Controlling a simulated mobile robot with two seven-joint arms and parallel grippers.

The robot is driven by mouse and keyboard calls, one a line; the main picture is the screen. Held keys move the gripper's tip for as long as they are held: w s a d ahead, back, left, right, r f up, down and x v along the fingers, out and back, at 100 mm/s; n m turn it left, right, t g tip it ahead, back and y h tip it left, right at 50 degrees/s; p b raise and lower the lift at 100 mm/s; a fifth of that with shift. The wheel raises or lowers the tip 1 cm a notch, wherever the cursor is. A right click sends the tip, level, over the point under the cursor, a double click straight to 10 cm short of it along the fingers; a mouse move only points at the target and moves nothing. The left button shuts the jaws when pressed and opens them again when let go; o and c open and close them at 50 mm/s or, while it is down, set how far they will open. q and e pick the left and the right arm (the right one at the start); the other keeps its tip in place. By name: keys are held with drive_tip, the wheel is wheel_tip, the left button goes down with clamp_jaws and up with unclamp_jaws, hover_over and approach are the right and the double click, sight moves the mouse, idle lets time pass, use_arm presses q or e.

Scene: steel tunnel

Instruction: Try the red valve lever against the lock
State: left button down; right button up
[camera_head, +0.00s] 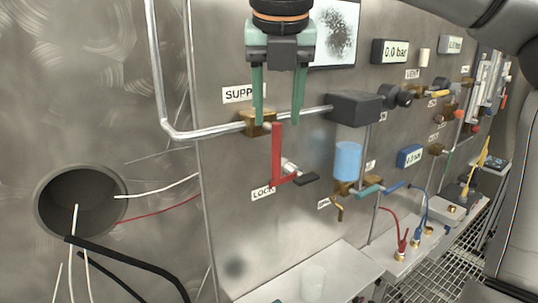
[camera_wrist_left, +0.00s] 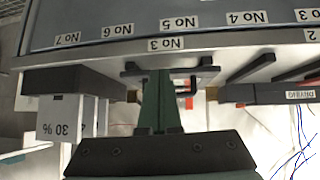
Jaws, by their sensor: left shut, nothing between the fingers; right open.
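The red valve lever (camera_head: 277,158) hangs straight down from a brass valve body (camera_head: 254,123) on the pipe under the supply label (camera_head: 244,94). The lock (camera_head: 292,173), a small silver cylinder with a black tab, sits beside the lever's lower end above the lock label (camera_head: 262,194). I cannot tell whether it touches the lever. My right gripper (camera_head: 278,118) points down over the valve, its green fingers open on either side of the lever's top end. My left gripper (camera_wrist_left: 158,100) is shut and empty in the left wrist view, in front of a rack.
The rack's rail (camera_wrist_left: 130,45) carries upside-down numbered labels and dark hooks. In the head view, a round hole with loose cables (camera_head: 80,200) is at left. A blue cylinder (camera_head: 347,160) and gauges are right of the lever. A shelf (camera_head: 315,275) lies below.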

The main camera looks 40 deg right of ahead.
sight(276, 158)
drive_tip(key=x, duration=1)
drive_tip(key=shift+f+p, duration=0.3)
drive_tip(key=shift+p, duration=0.1)
drive_tip(key=shift+s, duration=0.1)
clamp_jaws()
